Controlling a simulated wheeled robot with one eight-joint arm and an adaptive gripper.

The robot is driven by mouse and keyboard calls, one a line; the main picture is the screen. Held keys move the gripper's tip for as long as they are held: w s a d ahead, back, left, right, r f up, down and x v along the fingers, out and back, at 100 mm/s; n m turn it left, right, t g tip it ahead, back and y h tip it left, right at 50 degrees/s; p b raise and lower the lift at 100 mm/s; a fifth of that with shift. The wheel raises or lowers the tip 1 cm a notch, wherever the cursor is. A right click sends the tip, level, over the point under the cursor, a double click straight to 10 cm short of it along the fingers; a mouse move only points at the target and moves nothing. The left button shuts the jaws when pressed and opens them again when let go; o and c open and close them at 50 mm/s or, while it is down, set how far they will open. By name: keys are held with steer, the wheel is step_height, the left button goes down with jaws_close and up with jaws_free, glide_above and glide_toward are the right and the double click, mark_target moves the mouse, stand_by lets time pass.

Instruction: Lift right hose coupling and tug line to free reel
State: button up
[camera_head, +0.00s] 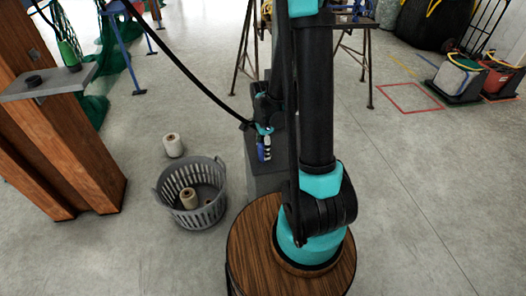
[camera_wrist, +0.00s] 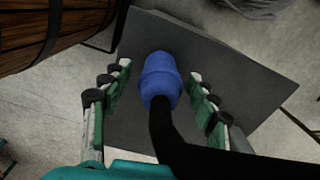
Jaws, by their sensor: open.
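A blue hose coupling (camera_wrist: 160,80) stands on a dark grey plate top (camera_wrist: 225,62) in the wrist view. A black hose (camera_wrist: 185,150) runs from it toward the lower right. My gripper (camera_wrist: 160,73) is open, with one green-backed finger on each side of the coupling and visible gaps between. In the head view my gripper (camera_head: 265,147) is low over the grey pedestal (camera_head: 262,184), and the coupling is mostly hidden there. A black line (camera_head: 190,72) slopes down from upper left to the pedestal. A green coupling (camera_head: 68,54) stands on a grey shelf at left. I cannot identify the reel.
A grey basket (camera_head: 210,215) holding spools is left of the pedestal, with a pale spool (camera_head: 173,145) on the floor behind it. A wooden post (camera_head: 75,150) carries the left shelf. Trestle legs (camera_head: 368,70) stand behind. The right floor is mostly clear.

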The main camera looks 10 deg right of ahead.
steer(key=shift+c, duration=0.2)
jaws_close()
steer(key=shift+r, duration=0.1)
